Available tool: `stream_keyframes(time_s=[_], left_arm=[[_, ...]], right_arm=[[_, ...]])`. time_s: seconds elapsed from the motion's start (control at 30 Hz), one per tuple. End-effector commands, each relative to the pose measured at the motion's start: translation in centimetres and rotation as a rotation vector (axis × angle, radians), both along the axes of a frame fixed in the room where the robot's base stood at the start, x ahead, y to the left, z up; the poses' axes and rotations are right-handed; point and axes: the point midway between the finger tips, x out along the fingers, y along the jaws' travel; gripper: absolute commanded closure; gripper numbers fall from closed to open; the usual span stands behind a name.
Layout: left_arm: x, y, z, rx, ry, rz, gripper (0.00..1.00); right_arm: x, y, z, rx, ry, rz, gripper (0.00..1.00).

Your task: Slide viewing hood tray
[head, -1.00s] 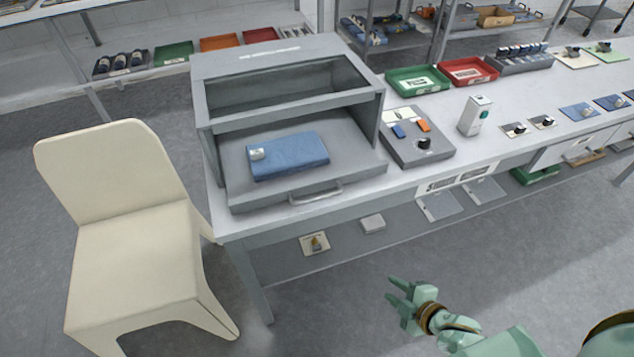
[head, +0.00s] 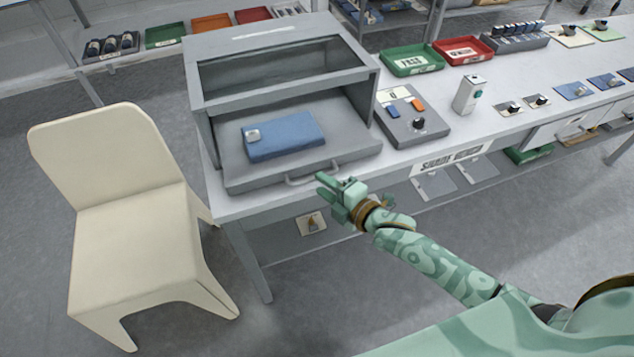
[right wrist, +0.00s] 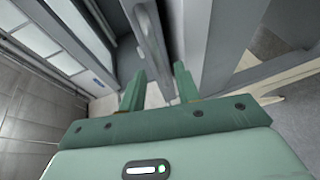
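The viewing hood (head: 285,70) is a grey box with a dark window on the bench. Its grey tray (head: 235,176) projects from the open front, with a blue item (head: 290,138) with a pale tag lying on it. A bar handle (head: 308,177) is on the tray's front edge. My right gripper (head: 328,187) is by the handle's right end, in front of the tray. In the right wrist view, its fingers (right wrist: 160,80) are apart, with a grey bar (right wrist: 153,40) running ahead of and between them. Contact cannot be told. My left gripper is not in view.
A grey control box (head: 412,118) with a black knob and a white device (head: 469,95) stand to the right of the hood. Green (head: 387,66) and red (head: 489,54) trays sit behind them. A cream chair (head: 125,210) stands left of the bench.

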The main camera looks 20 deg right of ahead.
Motion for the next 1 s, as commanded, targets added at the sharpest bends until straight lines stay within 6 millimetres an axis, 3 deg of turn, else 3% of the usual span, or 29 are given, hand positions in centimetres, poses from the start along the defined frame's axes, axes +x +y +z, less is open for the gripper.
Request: stream_keyframes(time_s=[0.2,0.53,0.63,0.67,0.87,1.0], left_arm=[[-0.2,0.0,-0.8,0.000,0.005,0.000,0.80],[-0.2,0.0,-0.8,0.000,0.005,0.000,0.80],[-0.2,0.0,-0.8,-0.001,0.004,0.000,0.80],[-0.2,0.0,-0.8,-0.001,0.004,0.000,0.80],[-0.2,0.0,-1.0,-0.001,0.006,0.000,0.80],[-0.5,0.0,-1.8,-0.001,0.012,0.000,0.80]], right_arm=[[2.3,1.0,-0.6,0.001,0.000,0.000,0.68],[2.6,1.2,-0.5,0.001,0.000,0.000,0.68],[2.6,1.2,-0.5,0.001,0.000,0.000,0.95],[2.6,1.2,-0.5,0.001,0.000,0.000,1.00],[3.0,1.2,-0.6,0.000,0.000,0.000,1.00],[5.3,1.3,-0.8,-0.001,0.000,0.001,1.00]])
